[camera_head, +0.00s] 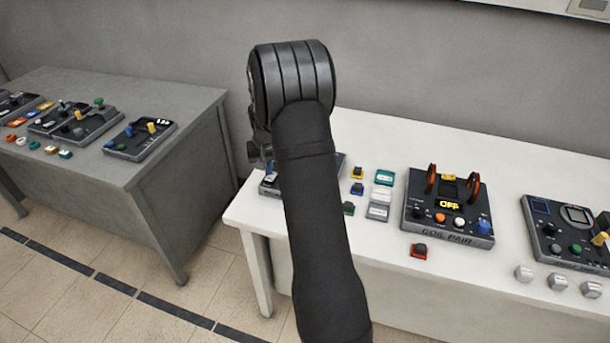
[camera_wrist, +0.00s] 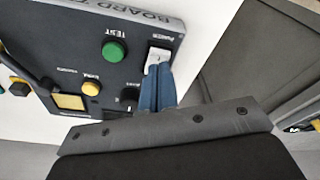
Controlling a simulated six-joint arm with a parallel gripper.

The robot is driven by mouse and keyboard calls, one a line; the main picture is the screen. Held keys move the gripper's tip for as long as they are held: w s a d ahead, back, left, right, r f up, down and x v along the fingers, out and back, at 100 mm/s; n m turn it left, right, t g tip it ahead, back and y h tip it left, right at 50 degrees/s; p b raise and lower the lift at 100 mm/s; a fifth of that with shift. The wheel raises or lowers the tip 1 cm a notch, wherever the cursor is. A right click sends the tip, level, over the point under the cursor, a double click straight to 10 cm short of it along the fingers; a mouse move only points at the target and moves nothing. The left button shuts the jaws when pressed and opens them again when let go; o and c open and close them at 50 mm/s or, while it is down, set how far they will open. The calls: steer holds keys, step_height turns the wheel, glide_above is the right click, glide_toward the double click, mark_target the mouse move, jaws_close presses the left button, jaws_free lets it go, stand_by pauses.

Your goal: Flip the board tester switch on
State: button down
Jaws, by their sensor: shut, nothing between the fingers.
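The board tester (camera_wrist: 75,45) is a dark panel, and its lettering, partly cut off, shows upside down in the wrist view. Its white power rocker switch (camera_wrist: 159,54) sits near one corner. The blue fingertips of my gripper (camera_wrist: 161,70) are shut with nothing between them and are right at the rocker's lower edge in the picture. I cannot tell whether they touch it or which way it is set.
A green test button (camera_wrist: 113,52) and a yellow button (camera_wrist: 91,88) are close to the switch. A coil pair device (camera_head: 430,215) reading OFF, small blocks and another dark panel (camera_head: 570,250) stand right on the white table (camera_head: 380,145). A grey table (camera_head: 150,95) stands left.

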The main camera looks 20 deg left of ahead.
steer(key=shift+f, duration=0.75)
steer(key=shift+r, duration=3.55)
step_height(320, 180, down, 7)
steer(key=shift+r, duration=0.1)
